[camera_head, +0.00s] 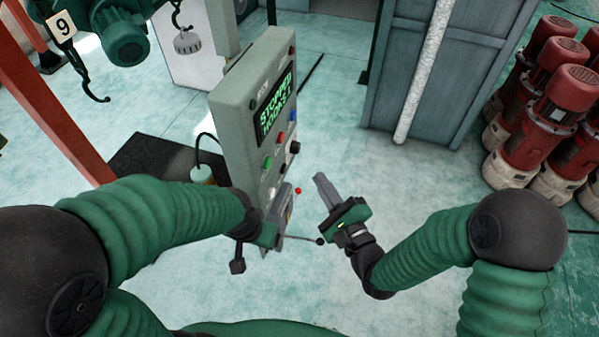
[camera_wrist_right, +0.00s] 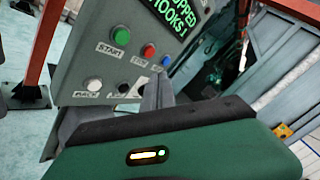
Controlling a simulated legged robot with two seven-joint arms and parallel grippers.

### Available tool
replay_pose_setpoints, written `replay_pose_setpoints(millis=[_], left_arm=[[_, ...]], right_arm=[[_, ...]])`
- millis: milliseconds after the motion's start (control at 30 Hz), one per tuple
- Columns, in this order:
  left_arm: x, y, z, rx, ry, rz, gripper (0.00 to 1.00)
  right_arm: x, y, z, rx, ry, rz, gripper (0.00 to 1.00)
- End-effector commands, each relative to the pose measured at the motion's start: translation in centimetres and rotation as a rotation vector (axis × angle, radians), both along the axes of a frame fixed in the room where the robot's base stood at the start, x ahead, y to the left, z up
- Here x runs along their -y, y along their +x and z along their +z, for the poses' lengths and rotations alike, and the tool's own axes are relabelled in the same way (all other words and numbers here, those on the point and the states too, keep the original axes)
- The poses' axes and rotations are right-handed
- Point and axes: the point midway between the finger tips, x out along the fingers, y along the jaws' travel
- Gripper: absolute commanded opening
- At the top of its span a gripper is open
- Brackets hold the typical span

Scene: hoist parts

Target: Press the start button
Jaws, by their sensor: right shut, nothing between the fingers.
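The grey control panel (camera_head: 243,115) stands upright, with a lit display (camera_head: 272,105) showing green text that begins "STOPPED". The green start button (camera_head: 267,161) is on its face below the display. In the right wrist view the green button (camera_wrist_right: 121,36) sits above a START label, left of a red and a blue button. My right gripper (camera_head: 321,181) is shut and empty, to the right of the panel and apart from the button. In its wrist view the shut fingers (camera_wrist_right: 157,92) are below and right of the green button. My left gripper (camera_head: 268,236) is at the panel's lower part; its fingers are unclear.
A white button (camera_wrist_right: 94,85) and a black one are in the panel's lower row. A small red knob (camera_head: 298,191) and a lever with a black ball (camera_head: 320,241) stick out low by the panel. Red motors (camera_head: 555,110) stand at right, a blue-grey cabinet (camera_head: 440,70) behind.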

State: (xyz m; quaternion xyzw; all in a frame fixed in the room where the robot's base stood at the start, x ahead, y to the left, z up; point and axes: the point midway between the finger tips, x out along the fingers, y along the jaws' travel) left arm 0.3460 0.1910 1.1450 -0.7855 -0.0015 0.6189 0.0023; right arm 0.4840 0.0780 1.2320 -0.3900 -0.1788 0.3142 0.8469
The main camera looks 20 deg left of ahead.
Motion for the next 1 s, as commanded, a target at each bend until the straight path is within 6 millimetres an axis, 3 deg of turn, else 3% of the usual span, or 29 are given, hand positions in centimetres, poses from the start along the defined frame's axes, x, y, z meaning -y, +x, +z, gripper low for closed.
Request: replay_pose_setpoints(millis=[467,1000], left_arm=[[0.0,0.0,0.0,0.000,0.000,0.001,0.76],[0.0,0.0,-0.2,0.000,0.000,0.000,0.76]], right_arm=[[-0.6,-0.2,0.5,-0.005,0.040,0.005,0.00],[-7.7,0.1,0.4,-0.005,0.039,0.004,0.00]])
